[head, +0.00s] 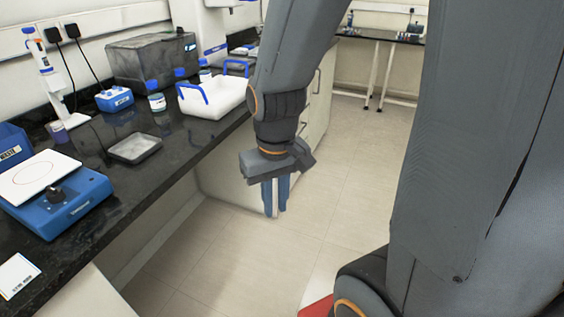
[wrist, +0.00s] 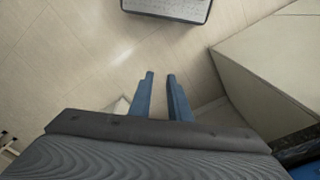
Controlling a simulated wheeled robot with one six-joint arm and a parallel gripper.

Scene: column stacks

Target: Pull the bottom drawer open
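A white under-bench cabinet (head: 318,115) stands beyond my arm, with dark bar handles on its front. The front is seen at a steep angle and partly covered by my arm, so I cannot clearly make out the bottom drawer or whether it is open. My gripper (head: 276,212) points down over the floor in front of the cabinet's near end. In the wrist view, my gripper (wrist: 160,75) has a gap between its two blue fingers and nothing in it. It is open and appears apart from the cabinet. A pale cabinet panel (wrist: 275,65) shows at the right there.
The black bench top (head: 190,140) runs along the left. It carries a blue balance (head: 60,200), a white tray with blue handles (head: 213,97) and a dark grey box (head: 150,60). Another bench (head: 375,40) stands at the back.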

